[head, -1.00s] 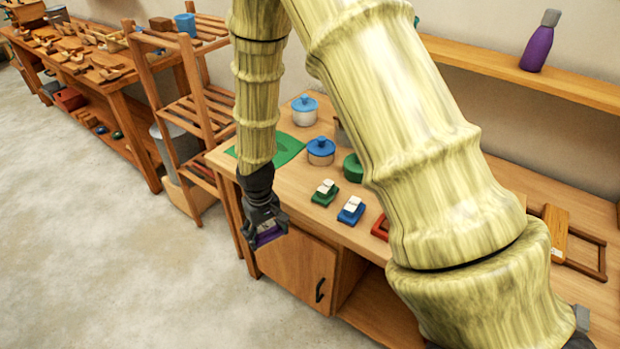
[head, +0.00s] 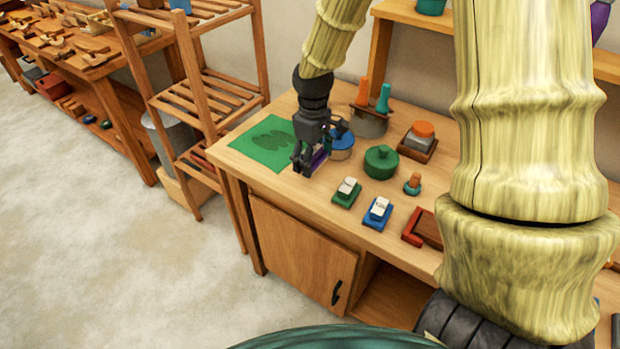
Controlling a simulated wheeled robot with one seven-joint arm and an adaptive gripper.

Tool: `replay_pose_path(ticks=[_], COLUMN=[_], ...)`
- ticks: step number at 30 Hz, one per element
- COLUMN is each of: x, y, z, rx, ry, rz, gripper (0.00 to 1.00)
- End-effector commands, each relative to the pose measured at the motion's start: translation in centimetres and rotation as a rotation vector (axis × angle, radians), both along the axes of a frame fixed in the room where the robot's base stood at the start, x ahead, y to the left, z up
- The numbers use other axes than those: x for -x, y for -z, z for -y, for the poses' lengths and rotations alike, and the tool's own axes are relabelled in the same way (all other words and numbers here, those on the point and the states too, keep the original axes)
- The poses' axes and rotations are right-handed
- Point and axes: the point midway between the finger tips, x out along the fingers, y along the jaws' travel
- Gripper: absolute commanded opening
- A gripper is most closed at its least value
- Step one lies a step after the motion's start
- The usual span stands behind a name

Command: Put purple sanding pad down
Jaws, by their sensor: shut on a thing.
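The purple sanding pad (head: 318,159) shows as a small purple piece between the fingers of my gripper (head: 308,162). My dark gripper is shut on it and points down over the wooden workbench (head: 290,197), at the right edge of the green mat. The fingers hide much of the pad, and I cannot tell whether it touches the bench top. A green pad block (head: 347,192) and a blue pad block (head: 377,212), each with a pale top, sit to the right and nearer the front edge.
The green mat (head: 262,147) lies at the bench's left end. A blue-lidded pot (head: 341,145) stands close behind my gripper. A green lidded pot (head: 381,162) and a red tray (head: 421,228) are to the right. A slatted rack (head: 205,100) stands left of the bench.

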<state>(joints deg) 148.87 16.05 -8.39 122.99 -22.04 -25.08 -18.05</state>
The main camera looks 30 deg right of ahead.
Motion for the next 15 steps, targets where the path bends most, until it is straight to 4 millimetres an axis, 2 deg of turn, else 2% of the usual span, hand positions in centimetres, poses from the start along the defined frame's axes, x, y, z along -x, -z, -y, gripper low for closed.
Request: replay_pose_path(ticks=[6,15], x=[0.2,0.1], y=[2.8,4.4], z=[0.2,0.1], rx=[0.0,0.001], ry=[0.004,0.001], rz=[-0.003,-0.002], gripper=[0.37,0.37])
